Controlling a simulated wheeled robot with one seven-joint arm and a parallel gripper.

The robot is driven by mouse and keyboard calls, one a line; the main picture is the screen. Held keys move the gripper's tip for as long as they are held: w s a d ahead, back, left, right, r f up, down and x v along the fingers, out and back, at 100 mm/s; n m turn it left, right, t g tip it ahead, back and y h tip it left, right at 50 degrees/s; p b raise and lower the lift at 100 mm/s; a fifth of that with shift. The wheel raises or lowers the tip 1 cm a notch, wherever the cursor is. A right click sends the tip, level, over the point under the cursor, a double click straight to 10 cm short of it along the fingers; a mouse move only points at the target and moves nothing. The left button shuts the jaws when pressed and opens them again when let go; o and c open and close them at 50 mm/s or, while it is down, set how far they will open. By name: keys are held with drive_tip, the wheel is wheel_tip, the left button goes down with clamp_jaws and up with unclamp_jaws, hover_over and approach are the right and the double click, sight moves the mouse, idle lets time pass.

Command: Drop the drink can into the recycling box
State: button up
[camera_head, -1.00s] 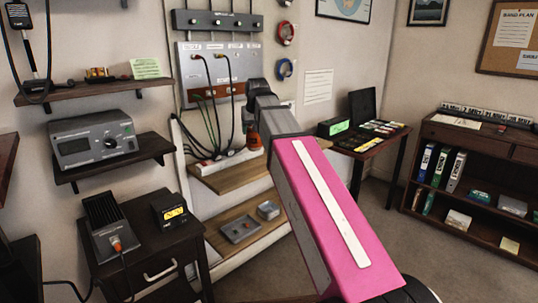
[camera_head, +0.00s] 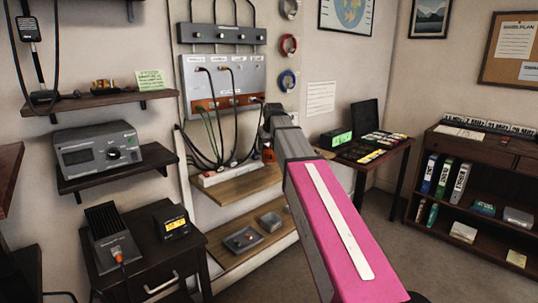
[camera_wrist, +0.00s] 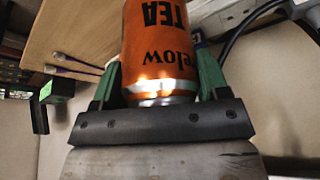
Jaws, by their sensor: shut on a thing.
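The drink can (camera_wrist: 160,45) is orange with dark lettering reading TEA, upside down in the wrist view, and a silver rim. My gripper (camera_wrist: 157,82) is shut on it, with a green finger on each side. In the head view the can (camera_head: 268,154) is a small orange patch at the far end of my arm, in front of the wall bench. My gripper is mostly hidden there behind my wrist. I see no recycling box in either view.
The wooden bench (camera_head: 240,188) has a power strip (camera_head: 225,173) and cables close to the can. Grey trays (camera_head: 243,239) lie on its lower shelf. A side table (camera_head: 365,148) and bookcase (camera_head: 470,185) stand right. Bare floor (camera_head: 420,250) shows between my arm and the bookcase.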

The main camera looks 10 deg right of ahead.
sight(269, 153)
drive_tip(key=shift+f, duration=1.9)
drive_tip(key=shift+f, duration=0.1)
drive_tip(key=o, duration=1)
drive_tip(key=shift+c, duration=0.2)
